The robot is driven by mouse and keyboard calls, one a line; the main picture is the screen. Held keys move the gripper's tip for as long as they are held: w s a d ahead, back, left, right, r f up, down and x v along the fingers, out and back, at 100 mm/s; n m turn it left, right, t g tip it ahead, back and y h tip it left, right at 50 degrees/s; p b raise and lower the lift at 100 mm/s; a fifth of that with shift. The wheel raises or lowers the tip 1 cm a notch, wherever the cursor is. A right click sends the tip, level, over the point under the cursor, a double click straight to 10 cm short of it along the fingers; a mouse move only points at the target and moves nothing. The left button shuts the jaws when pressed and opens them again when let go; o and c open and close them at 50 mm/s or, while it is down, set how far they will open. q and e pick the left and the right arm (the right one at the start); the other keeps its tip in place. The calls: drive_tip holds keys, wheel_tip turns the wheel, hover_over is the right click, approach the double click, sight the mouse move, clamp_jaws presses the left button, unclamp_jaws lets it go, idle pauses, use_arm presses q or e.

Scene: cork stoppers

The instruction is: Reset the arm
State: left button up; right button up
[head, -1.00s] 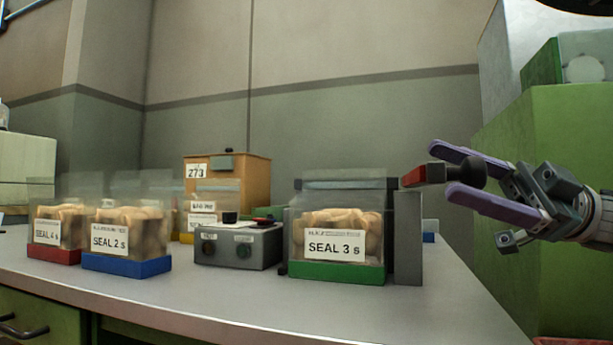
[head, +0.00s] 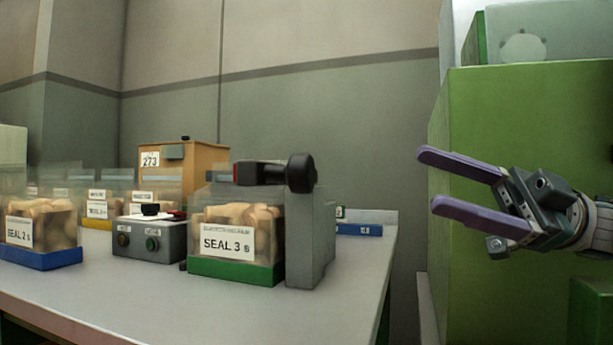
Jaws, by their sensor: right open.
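My right gripper (head: 426,180) is in the right part of the head view, with two purple fingers spread apart and nothing between them. It points left, clear of the table's right end and in front of a green cabinet. To its left stands a grey device (head: 312,240) with a black knob (head: 301,173) on top, apart from the fingers. My left gripper is not in view.
A green-based SEAL 3 s bin (head: 235,268) of corks stands against the grey device. A blue-based SEAL 2 s bin (head: 40,258), a grey control box (head: 150,240) and an orange box (head: 205,165) are on the table (head: 130,303). The green cabinet (head: 520,110) stands at right.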

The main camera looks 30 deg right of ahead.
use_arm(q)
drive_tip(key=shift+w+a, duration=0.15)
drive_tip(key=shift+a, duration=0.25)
use_arm(e)
drive_tip(key=shift+w+a, duration=0.1)
drive_tip(key=shift+a, duration=0.25)
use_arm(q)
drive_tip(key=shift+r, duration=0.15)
